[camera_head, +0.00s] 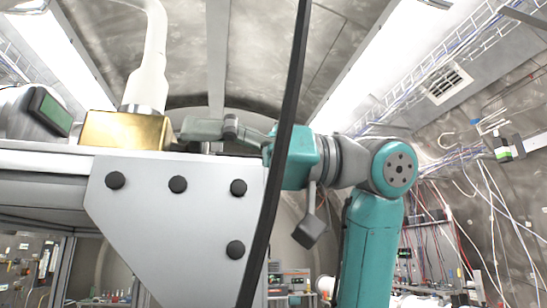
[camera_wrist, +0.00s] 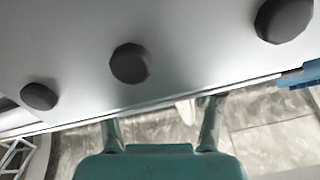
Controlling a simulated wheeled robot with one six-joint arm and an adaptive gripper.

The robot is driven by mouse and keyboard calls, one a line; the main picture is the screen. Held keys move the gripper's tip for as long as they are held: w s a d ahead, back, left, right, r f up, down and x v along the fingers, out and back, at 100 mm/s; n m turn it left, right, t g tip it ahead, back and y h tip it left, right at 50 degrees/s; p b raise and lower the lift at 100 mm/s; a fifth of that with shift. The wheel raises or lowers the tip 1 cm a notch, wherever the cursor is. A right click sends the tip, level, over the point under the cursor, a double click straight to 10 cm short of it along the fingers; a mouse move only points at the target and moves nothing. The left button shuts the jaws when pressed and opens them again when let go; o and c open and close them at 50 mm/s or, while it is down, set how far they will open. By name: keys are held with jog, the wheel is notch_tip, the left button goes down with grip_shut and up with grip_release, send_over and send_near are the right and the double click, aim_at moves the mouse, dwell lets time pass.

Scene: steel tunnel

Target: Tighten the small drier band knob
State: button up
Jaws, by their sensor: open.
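I cannot pick out the small drier band knob for certain in either view. A brass block (camera_head: 125,130) sits on the bench top in the head view, with a small dark part at its right end. My gripper (camera_head: 196,131) reaches leftward over the bench edge, its grey finger close to the block's right end; I cannot tell whether they touch. In the wrist view my gripper (camera_wrist: 162,112) has its two fingers spread apart with nothing seen between them. The fingertips are by the edge of the grey plate and partly hidden.
A grey bracket plate (camera_head: 170,220) with several dark round bolts covers the bench's front. A white pipe (camera_head: 148,60) rises from the block. A device with a green screen (camera_head: 52,112) stands left. A black cable (camera_head: 285,130) crosses the head view.

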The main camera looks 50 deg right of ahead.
jog(key=v, duration=1.1)
jog(key=shift+d, duration=0.2)
